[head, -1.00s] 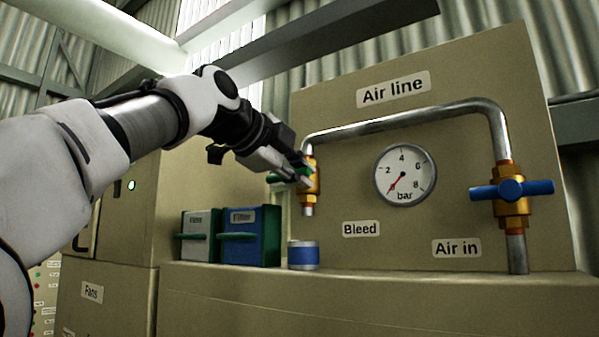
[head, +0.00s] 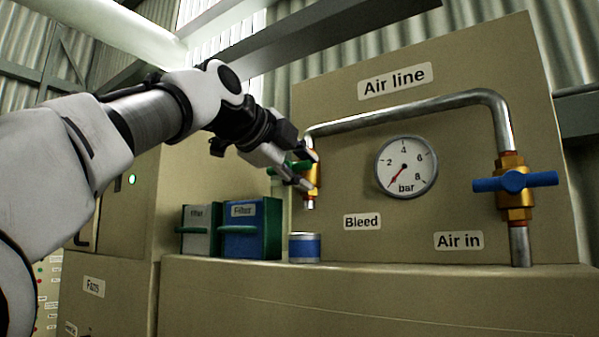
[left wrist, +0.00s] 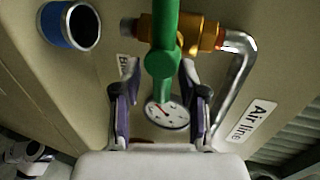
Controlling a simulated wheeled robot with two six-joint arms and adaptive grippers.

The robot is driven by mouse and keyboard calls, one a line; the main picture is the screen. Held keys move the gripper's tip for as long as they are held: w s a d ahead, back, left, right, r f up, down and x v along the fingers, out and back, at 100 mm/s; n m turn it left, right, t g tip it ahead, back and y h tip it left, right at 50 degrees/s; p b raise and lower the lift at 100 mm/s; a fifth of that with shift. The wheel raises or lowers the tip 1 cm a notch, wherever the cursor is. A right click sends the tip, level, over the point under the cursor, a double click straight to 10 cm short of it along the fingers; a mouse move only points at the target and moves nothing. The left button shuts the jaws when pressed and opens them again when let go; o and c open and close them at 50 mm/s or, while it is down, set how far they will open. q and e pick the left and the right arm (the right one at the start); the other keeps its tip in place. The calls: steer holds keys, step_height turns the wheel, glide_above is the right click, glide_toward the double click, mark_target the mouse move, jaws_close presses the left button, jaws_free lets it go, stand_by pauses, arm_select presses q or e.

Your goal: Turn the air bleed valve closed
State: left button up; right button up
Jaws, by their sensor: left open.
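The air bleed valve has a green handle (head: 279,170) and a brass body (head: 313,178) at the left end of the pipe, above the "Bleed" label (head: 362,222). The handle lies crosswise to the pipe. My left gripper (head: 310,171) is open at the valve, one finger above the handle and one below. In the left wrist view, the green handle (left wrist: 163,62) passes between the spread fingers of my left gripper (left wrist: 160,66), with gaps on both sides. The brass body (left wrist: 206,35) is just beyond.
A gauge (head: 406,167) is on the panel, its needle at the low end. A blue-handled valve (head: 515,181) is at right by the "Air in" label (head: 459,240). A blue-banded can (head: 304,247) and two filter boxes (head: 243,228) stand on the ledge below.

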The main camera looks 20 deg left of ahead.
arm_select(q)
steer(key=shift+s+r, duration=0.2)
